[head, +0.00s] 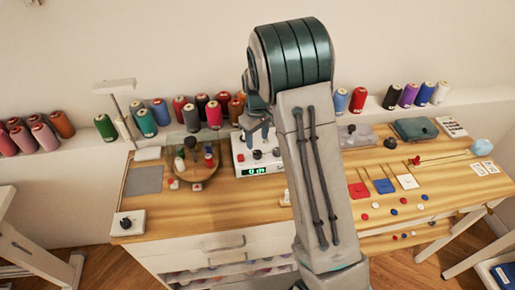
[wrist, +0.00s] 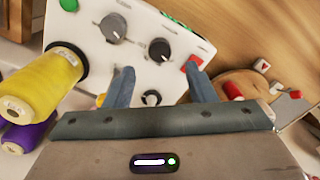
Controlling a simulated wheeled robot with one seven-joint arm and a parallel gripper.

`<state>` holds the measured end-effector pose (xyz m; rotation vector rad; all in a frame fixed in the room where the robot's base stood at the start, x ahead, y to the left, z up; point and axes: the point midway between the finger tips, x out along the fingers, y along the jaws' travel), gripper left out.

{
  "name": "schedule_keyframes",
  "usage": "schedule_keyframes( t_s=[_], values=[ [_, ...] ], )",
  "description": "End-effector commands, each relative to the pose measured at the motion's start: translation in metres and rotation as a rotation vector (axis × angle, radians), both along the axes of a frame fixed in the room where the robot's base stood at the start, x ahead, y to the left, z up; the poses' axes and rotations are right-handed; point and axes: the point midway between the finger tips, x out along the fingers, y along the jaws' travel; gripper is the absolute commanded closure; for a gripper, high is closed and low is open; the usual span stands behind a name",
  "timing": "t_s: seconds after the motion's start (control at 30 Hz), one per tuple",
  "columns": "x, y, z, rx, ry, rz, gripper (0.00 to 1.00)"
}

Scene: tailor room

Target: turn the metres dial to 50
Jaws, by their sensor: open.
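A white control box (head: 243,147) with a lit green display (head: 258,170) stands on the wooden table; the digits are too small to read surely. In the wrist view the box's panel (wrist: 135,70) carries a grey dial (wrist: 113,27), a black dial (wrist: 159,49), a red button (wrist: 194,63) and a small round knob (wrist: 151,98). The labels are unreadable, so I cannot tell which is the metres dial. My gripper (wrist: 160,69) is open and empty over the panel, its fingers either side of the black dial in the picture. In the head view, my gripper (head: 258,127) is above the box.
Yellow (wrist: 48,82) and purple (wrist: 28,132) thread spools are close left in the wrist view. A round wooden tray (head: 197,176) with small items stands left of the box. A separate black-knobbed box (head: 128,223) sits front left. Coloured cards and buttons lie at right.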

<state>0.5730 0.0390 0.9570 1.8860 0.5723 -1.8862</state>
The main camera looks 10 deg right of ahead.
Motion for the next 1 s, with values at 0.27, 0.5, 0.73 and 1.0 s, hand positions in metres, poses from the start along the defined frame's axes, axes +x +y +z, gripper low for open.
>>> schedule_keyframes(
  t_s=[0.27, 0.5, 0.73, 1.0],
  values=[
    [0.0, 0.0, -0.048, -0.002, 0.002, 0.001, 0.5],
    [0.0, 0.0, -0.062, 0.0, 0.0, -0.001, 0.5],
    [0.0, 0.0, -0.063, 0.0, 0.0, -0.001, 0.5],
    [0.0, 0.0, -0.063, 0.0, 0.0, -0.001, 0.94]
  ],
)
